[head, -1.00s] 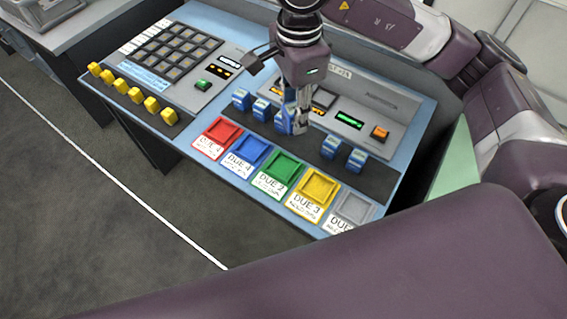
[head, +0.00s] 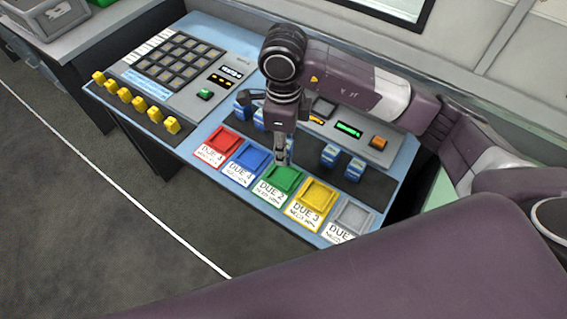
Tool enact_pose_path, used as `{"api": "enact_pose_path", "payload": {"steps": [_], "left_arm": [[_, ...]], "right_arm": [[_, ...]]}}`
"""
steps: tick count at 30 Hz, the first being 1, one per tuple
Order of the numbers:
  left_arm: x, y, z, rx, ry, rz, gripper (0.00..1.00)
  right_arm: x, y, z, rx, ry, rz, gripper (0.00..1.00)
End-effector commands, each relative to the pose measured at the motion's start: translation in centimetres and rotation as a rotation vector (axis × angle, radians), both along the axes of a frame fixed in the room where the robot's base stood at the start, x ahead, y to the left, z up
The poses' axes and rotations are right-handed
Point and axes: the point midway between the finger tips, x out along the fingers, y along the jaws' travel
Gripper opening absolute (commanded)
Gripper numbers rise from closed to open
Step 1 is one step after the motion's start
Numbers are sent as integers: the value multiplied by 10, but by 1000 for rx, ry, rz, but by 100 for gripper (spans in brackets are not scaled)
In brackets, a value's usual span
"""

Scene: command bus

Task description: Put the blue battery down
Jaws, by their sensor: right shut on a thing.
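My right gripper (head: 281,155) points down at the back edge of the green tray (head: 286,179) marked DUE 2. It is shut on a blue battery, which is mostly hidden by the fingers. I cannot tell whether the battery touches the tray or is just above it. Other blue batteries stand on the dark strip behind the trays: one to the left (head: 242,109), and two to the right (head: 329,156) (head: 354,170). My left gripper is not in view.
Beside the green tray are a blue tray (head: 252,159), a red tray (head: 223,138), a yellow tray (head: 316,195) and a grey tray (head: 351,215). Several yellow batteries (head: 139,104) stand at the left.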

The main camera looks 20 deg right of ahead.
Motion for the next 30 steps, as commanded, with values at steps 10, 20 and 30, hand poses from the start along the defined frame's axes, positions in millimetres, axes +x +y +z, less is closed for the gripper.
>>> {"api": "enact_pose_path", "payload": {"steps": [10, 20, 30], "left_arm": [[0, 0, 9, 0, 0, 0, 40], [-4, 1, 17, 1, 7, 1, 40], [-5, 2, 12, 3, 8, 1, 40]], "right_arm": [[0, 0, -44, 0, 1, 1, 0], [0, 0, -84, 0, 1, 2, 0], [0, 0, -89, 0, -1, 2, 0]]}}
